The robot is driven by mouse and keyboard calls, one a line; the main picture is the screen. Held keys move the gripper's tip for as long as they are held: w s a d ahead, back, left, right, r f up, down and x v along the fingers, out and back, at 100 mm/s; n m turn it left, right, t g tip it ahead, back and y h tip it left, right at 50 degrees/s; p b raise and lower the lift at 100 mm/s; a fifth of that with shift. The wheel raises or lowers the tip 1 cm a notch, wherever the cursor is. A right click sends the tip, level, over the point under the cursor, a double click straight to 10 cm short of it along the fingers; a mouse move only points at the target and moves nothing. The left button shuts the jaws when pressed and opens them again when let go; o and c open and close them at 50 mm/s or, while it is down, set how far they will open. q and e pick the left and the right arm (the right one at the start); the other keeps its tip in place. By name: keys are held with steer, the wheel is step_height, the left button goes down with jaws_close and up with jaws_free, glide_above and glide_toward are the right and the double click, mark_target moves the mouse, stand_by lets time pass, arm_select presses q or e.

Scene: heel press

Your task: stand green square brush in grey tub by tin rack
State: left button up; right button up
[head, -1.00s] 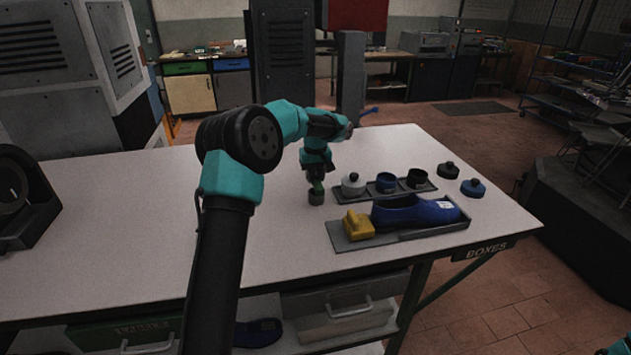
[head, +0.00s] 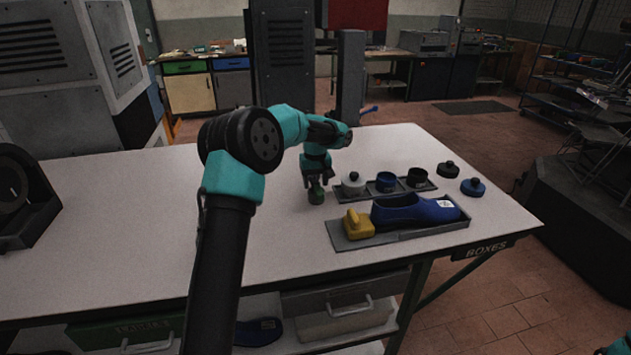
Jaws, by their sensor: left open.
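The green brush (head: 316,190) stands upright on the left side of the tin rack, between my left gripper's fingers. A dark round base shows at its foot, which looks like the grey tub (head: 316,199); the two are small and hard to tell apart. My left gripper (head: 316,186) points down, open, with a finger on each side of the brush's top. The tin rack (head: 346,196) holds a white tin with a black knob (head: 353,184), a blue tin (head: 385,182) and a black tin (head: 417,178). My right gripper is out of view.
A grey tray (head: 345,241) in front of the rack holds a blue shoe (head: 415,210) and a yellow block (head: 357,225). A black lid (head: 448,170) and a blue lid (head: 473,187) lie right of the rack.

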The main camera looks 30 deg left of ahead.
mark_target(315, 181)
arm_select(q)
step_height(315, 181, up, 12)
steer(key=shift+r, duration=0.25)
stand_by(0.5)
steer(key=shift+f, duration=0.15)
stand_by(0.3)
step_height(315, 181, down, 12)
steer(key=shift+f, duration=0.1)
stand_by(0.6)
step_height(315, 181, up, 12)
steer(key=r, duration=0.1)
step_height(315, 181, down, 13)
steer(key=shift+r, duration=0.1)
step_height(315, 181, up, 4)
steer(key=shift+f, duration=0.15)
steer(key=s+d+r, duration=0.1)
steer(key=s+d, duration=0.6)
steer(key=s, duration=0.5)
steer(key=shift+d+r, duration=0.15)
steer(key=shift+d, duration=0.1)
stand_by(0.8)
